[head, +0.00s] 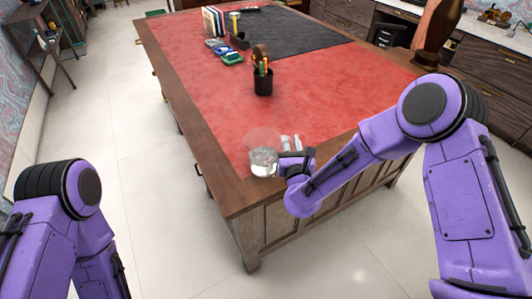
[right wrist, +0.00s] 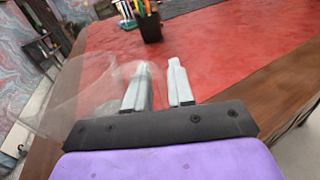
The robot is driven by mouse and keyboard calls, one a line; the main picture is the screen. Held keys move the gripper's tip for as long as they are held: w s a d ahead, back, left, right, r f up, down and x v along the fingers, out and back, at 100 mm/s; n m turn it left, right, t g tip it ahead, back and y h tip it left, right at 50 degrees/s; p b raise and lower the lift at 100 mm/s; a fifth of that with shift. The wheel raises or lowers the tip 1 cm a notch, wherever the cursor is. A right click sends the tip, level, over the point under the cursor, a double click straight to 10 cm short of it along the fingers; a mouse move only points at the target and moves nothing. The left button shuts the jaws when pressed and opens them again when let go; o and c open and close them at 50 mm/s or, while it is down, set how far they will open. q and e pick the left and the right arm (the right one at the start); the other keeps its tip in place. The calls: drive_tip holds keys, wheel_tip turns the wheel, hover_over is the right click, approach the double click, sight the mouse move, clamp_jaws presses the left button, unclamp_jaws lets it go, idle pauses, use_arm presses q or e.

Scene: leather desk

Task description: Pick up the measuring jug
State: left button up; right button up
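The measuring jug (head: 263,158) is a clear glass vessel on the near left part of the desk, close to its front edge. In the right wrist view the transparent jug (right wrist: 92,90) fills the left side, and its outline is faint. My right gripper (head: 291,142) is just right of the jug. Its two grey fingers (right wrist: 164,82) are apart, with red desk top showing between them. The left finger overlaps the jug's glass in the right wrist view; I cannot tell whether it touches it. My left gripper is out of view.
The wooden desk (head: 227,199) has a red leather top. A black pen cup (head: 263,82) stands beyond the jug. The red surface right of the pen cup is clear.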

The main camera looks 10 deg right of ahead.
clamp_jaws()
drive_tip(key=shift+r, duration=0.2)
